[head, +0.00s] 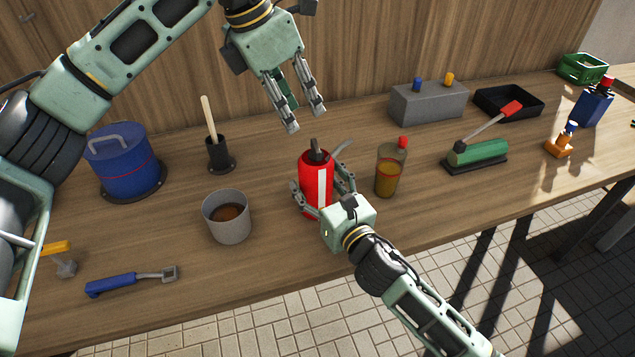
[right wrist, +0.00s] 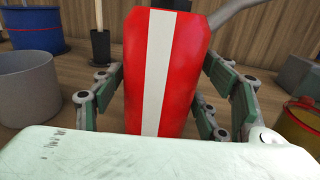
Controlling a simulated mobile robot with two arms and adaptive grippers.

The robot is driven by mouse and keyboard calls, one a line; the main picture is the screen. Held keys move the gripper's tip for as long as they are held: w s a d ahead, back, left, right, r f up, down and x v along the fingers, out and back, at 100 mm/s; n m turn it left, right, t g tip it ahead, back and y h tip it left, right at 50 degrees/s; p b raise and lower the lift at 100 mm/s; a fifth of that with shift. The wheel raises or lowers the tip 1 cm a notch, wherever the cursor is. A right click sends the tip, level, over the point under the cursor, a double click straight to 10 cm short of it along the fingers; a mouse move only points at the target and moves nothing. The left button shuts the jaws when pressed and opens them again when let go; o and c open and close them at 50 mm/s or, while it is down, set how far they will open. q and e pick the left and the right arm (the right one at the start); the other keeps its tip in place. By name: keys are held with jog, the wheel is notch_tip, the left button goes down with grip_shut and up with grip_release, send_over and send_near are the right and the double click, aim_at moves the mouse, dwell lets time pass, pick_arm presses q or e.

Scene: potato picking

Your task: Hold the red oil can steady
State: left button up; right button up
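The red oil can (head: 313,190), with a white stripe, a dark top and a grey spout pointing right, stands upright on the wooden table. My right gripper (head: 322,193) reaches in from the front with its fingers on both sides of the can and looks shut on it. My left gripper (head: 306,118) is open and empty, pointing down above and behind the can.
A grey cup (head: 228,228) with brown contents stands left of the can, and a red-capped yellow bottle (head: 389,172) stands close on its right. The front edge is near.

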aim_at(316, 145)
pick_arm(q)
jog(key=shift+c, duration=0.4)
pick_arm(e)
jog(key=c, duration=1.1)
pick_arm(q)
jog(key=w+d+r+n+g+y, duration=0.2)
jog(key=d+r+n+y, duration=0.15)
jog(key=n, duration=1.15)
notch_tip(316, 145, down, 13)
jog(key=shift+s+d+r, duration=0.1)
jog(key=shift+r, duration=0.1)
